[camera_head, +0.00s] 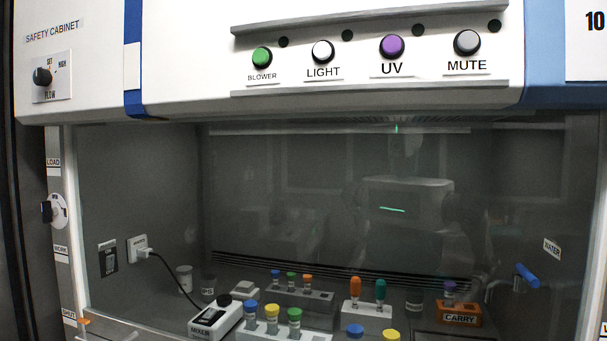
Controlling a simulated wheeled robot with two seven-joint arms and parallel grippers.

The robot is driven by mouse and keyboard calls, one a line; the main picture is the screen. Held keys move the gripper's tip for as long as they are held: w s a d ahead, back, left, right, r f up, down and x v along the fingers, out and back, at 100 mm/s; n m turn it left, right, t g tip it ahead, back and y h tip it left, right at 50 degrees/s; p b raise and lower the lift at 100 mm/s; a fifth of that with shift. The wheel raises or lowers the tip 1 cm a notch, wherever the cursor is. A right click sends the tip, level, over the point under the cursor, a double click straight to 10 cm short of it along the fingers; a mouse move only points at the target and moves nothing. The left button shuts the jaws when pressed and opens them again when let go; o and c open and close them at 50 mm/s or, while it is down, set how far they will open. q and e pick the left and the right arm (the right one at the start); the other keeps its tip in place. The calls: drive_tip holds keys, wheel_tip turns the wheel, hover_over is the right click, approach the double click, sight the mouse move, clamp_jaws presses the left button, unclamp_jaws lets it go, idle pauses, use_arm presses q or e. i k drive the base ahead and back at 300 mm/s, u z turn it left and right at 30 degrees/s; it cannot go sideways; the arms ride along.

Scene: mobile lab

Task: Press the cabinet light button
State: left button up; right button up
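The safety cabinet (180,60) fills the view, with a white control panel across its top. The white light button (323,52) sits on this panel above the label "LIGHT". It is between the green blower button (262,57) and the purple UV button (391,46). A grey mute button (467,42) is at the right end of the row. A small dark dot shows at the upper right of each button. The cabinet interior looks dim. Neither of my grippers shows in the head view.
Behind the glass are racks of capped vials (272,321), a mixer (215,318), and an orange carry holder (459,314). A flow knob (42,76) is at the upper left and a side dial (54,211) below it. The space before the button row looks clear.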

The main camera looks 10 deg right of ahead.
sight(321, 51)
drive_tip(key=k, duration=0.9)
drive_tip(key=z, duration=0.4)
